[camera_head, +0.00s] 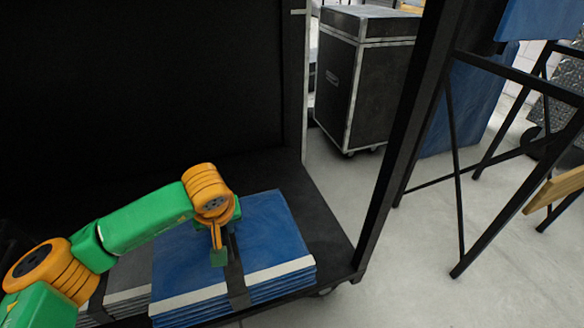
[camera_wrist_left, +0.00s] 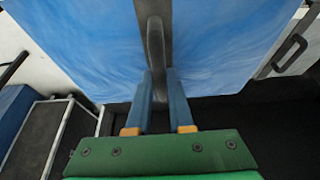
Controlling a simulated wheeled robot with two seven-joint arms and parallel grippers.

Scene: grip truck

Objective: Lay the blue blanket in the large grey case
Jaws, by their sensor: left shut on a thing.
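The blue blanket (camera_head: 275,228) is a folded stack with pale edge bands and a dark strap around it. It is at the front right of a black platform; I cannot tell whether it rests there or is slightly raised. My left gripper (camera_head: 219,258) is above it, shut on its dark strap. In the left wrist view, both fingers (camera_wrist_left: 159,85) close around the strap, and the blue blanket (camera_wrist_left: 215,45) fills the top. A large dark grey case (camera_head: 375,90) with metal edges and castors stands on the floor at the back, its lid closed. My right gripper is out of view.
Grey folded material (camera_head: 128,272) lies left of the blanket, partly behind my arm. A black upright post (camera_head: 400,140) stands between the platform and the right side. A dark metal frame (camera_head: 500,170) stands at right. Pale floor (camera_head: 420,270) is open between them.

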